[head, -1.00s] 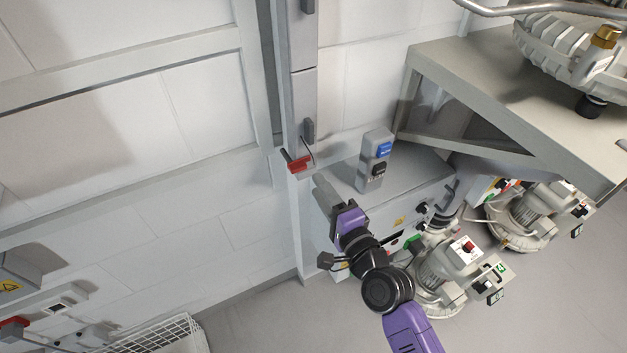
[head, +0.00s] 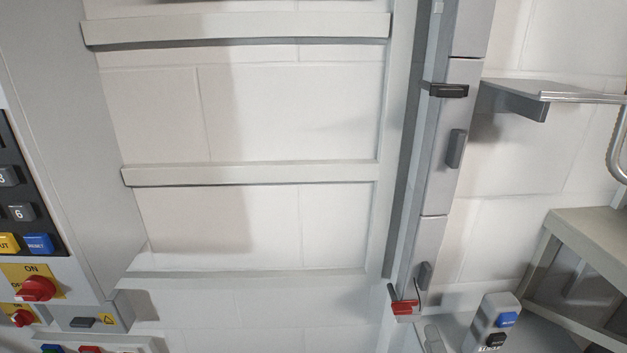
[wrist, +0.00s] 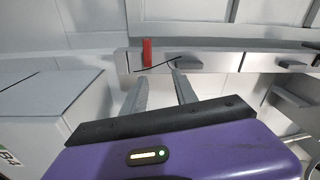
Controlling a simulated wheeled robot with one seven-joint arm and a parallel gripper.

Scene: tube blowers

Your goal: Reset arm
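My gripper (wrist: 160,88) is in the wrist view, with its two grey fingers apart and nothing between them. Its purple body fills the bottom of that view. In the head view only a grey fingertip (head: 433,338) shows at the bottom edge, below the red handle; the rest of my arm is out of frame. The red handle (head: 403,306) sits at the lower end of a grey upright post (head: 432,240). In the wrist view the red handle (wrist: 147,52) is beyond the fingers, apart from them.
A grey box with blue and black buttons (head: 497,322) stands right of the fingertip. A grey bench frame (head: 580,225) is at the right. A control panel with red knobs (head: 36,288) is at the left. White wall with grey rails lies between.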

